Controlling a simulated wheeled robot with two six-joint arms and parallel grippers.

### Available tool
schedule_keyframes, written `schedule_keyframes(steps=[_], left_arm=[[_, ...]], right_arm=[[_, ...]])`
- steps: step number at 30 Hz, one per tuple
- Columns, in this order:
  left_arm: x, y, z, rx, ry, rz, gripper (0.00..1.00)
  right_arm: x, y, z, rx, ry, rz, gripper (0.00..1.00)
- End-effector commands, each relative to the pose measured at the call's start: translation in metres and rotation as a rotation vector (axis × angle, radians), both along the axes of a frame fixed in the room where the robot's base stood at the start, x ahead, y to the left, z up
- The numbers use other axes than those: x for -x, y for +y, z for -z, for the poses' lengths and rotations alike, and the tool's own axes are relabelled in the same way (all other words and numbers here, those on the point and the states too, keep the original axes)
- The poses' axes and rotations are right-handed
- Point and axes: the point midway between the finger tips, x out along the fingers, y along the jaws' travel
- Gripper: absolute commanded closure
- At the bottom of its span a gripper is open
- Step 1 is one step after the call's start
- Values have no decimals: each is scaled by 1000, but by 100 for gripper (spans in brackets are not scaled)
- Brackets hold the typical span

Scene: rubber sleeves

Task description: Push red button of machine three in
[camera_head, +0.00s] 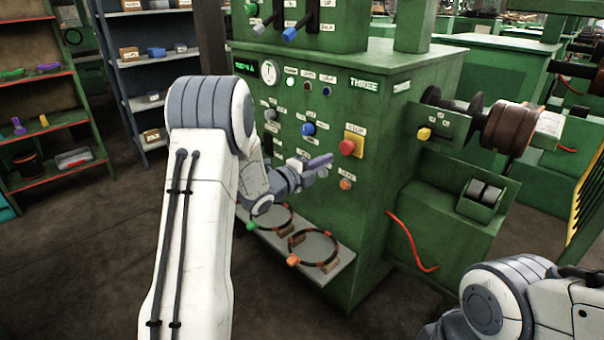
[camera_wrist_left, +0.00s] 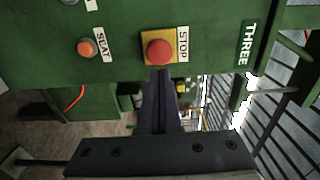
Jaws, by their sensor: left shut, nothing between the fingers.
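Machine three (camera_head: 352,110) is a green cabinet labelled THREE, standing ahead of my left arm. Its red button (camera_head: 347,147) sits on a yellow plate under a STOP label. In the left wrist view the red button (camera_wrist_left: 159,52) is near the top centre, just beyond my fingertips. My left gripper (camera_head: 322,161) is shut and empty, in front of the panel and a little left of and below the button. In the left wrist view its shut fingers (camera_wrist_left: 160,85) point at the button; a gap to it cannot be judged. My right gripper is not in view.
An orange button (camera_head: 345,184) labelled SEAT is below the red one; a blue knob (camera_head: 308,128) is to its left. A low ledge (camera_head: 330,268) with two rings sticks out below. A spool (camera_head: 507,128) stands right. Shelves (camera_head: 50,120) stand at left.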

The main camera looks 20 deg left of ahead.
Motion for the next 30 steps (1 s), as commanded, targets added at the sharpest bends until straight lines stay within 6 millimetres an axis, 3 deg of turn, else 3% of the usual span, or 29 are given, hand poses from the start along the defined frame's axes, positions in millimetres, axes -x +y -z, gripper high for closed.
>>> schedule_keyframes(steps=[6, 12, 30], left_arm=[[45, 23, 0, 1, 0, -11, 100], [63, 29, 0, 1, 0, -7, 100], [65, 26, -1, 2, 8, -4, 100]], right_arm=[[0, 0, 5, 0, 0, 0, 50], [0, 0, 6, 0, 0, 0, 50], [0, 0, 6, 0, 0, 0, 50]])
